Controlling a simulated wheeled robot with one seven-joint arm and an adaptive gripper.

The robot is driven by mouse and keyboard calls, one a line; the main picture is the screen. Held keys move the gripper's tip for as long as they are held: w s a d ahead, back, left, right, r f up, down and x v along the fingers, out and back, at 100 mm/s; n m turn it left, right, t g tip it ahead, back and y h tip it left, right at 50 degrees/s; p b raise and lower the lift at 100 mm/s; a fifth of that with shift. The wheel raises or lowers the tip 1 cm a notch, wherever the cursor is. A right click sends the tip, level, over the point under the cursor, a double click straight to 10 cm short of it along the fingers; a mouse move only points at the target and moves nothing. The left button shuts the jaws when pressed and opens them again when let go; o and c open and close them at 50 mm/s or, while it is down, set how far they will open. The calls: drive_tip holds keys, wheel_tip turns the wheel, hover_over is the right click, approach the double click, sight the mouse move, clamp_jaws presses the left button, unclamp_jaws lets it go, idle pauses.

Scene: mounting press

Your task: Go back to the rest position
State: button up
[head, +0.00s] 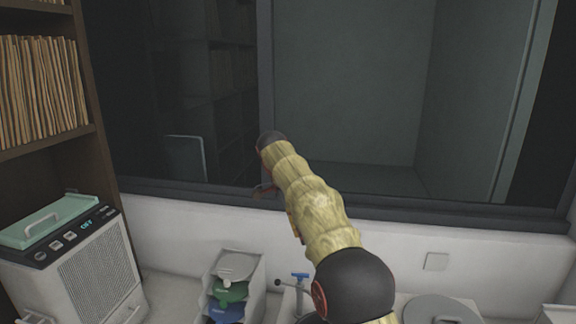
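My arm rises from the lower right of the head view and reaches up and left in front of the dark window. My gripper (266,191) is at the far side of the arm, mostly hidden behind it. Only a small dark part shows, near the window's lower frame. I cannot see both fingers or anything held between them. The mounting press named for the scene cannot be told for certain here.
A white machine with a green lid (58,219) stands at the left below a shelf of folders (40,88). A white rack (251,283) holds green and blue items. A blue-handled tool (300,278) stands right of it. A grey round lid (440,309) is lower right.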

drive_tip(key=s+d+f+n+t+y+b, duration=0.1)
drive_tip(key=s+d+n+b, duration=0.4)
drive_tip(key=s, duration=0.5)
drive_tip(key=s+d+f+n+t+y+b, duration=0.15)
drive_tip(key=s+d+n+b, duration=0.35)
drive_tip(key=s, duration=0.5)
drive_tip(key=s+d+f+n+t+b, duration=0.1)
drive_tip(key=s+d+f+n+b, duration=0.1)
drive_tip(key=s+f, duration=0.8)
drive_tip(key=s+d+f+n+t+b, duration=0.2)
drive_tip(key=s+d+f+n+b, duration=0.1)
drive_tip(key=s+f, duration=0.7)
drive_tip(key=s+n+y+b, duration=0.1)
drive_tip(key=s+b, duration=0.1)
drive_tip(key=s, duration=0.1)
drive_tip(key=shift+d, duration=0.15)
